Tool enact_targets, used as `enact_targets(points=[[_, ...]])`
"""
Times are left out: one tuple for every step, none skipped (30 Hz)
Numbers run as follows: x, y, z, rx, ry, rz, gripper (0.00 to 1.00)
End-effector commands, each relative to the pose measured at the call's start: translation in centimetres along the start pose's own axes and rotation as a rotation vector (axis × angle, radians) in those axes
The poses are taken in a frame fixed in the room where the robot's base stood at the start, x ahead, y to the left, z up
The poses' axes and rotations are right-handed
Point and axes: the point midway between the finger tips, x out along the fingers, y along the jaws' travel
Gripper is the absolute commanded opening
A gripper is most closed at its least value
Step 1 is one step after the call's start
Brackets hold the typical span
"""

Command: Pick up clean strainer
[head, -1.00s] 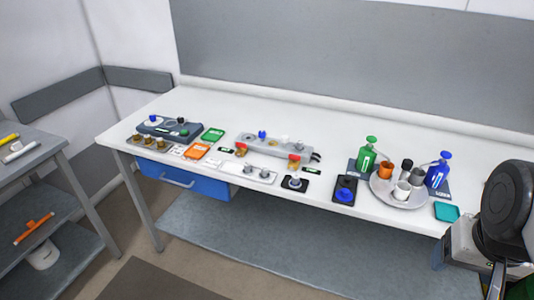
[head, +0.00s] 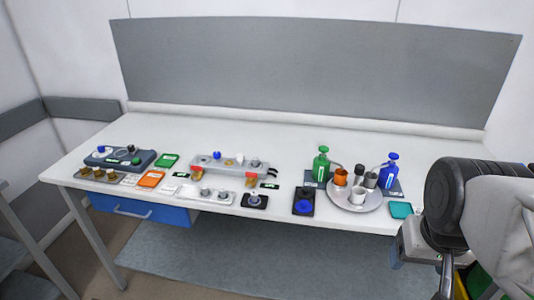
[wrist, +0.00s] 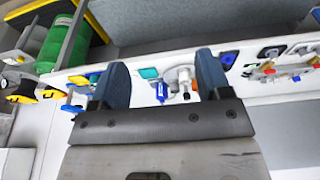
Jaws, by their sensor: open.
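I cannot tell for sure which piece is the clean strainer; the parts are small in view. Candidates in the head view are grey metal pieces on a white tray (head: 205,196) and a metal piece on a black pad (head: 254,201). Brass-coloured pieces stand on a grey tray (head: 98,174) at the table's left end. My gripper (head: 421,264) is at the lower right, off the table's front edge, far from these pieces. In the wrist view my gripper (wrist: 160,80) is open, with two blue fingers apart and nothing held between them.
The white table (head: 280,145) holds a grey manifold (head: 230,165), a round tray (head: 340,200) with cups, a green bottle (head: 321,163), a blue bottle (head: 389,172) and a teal pad (head: 401,210). A blue drawer (head: 140,209) hangs beneath. A green drum (wrist: 62,42) shows in the wrist view.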

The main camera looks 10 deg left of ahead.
Motion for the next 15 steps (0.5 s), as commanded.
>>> enact_targets(points=[[0.0, 0.0, 0.0, 0.0, 0.0, 0.0, 0.63], [0.0, 0.0, 0.0, 0.0, 0.0, 0.0, 0.58], [0.0, 0.0, 0.0, 0.0, 0.0, 0.0, 0.56], [0.0, 0.0, 0.0, 0.0, 0.0, 0.0, 0.56], [0.0, 0.0, 0.0, 0.0, 0.0, 0.0, 0.56], [0.0, 0.0, 0.0, 0.0, 0.0, 0.0, 0.56], [0.0, 0.0, 0.0, 0.0, 0.0, 0.0, 0.56], [0.0, 0.0, 0.0, 0.0, 0.0, 0.0, 0.56], [0.0, 0.0, 0.0, 0.0, 0.0, 0.0, 0.56], [0.0, -0.01, -0.01, 0.0, 0.0, 0.0, 0.56], [-0.01, -0.01, -0.05, 0.001, 0.0, 0.0, 0.56], [-0.03, -0.04, -0.13, 0.003, -0.001, 0.0, 0.56], [-0.04, -0.06, -0.23, 0.006, -0.001, 0.0, 0.56], [-0.06, -0.1, -0.37, 0.01, -0.002, -0.001, 0.56], [-0.11, -0.16, -0.62, 0.017, -0.002, -0.001, 0.56]])
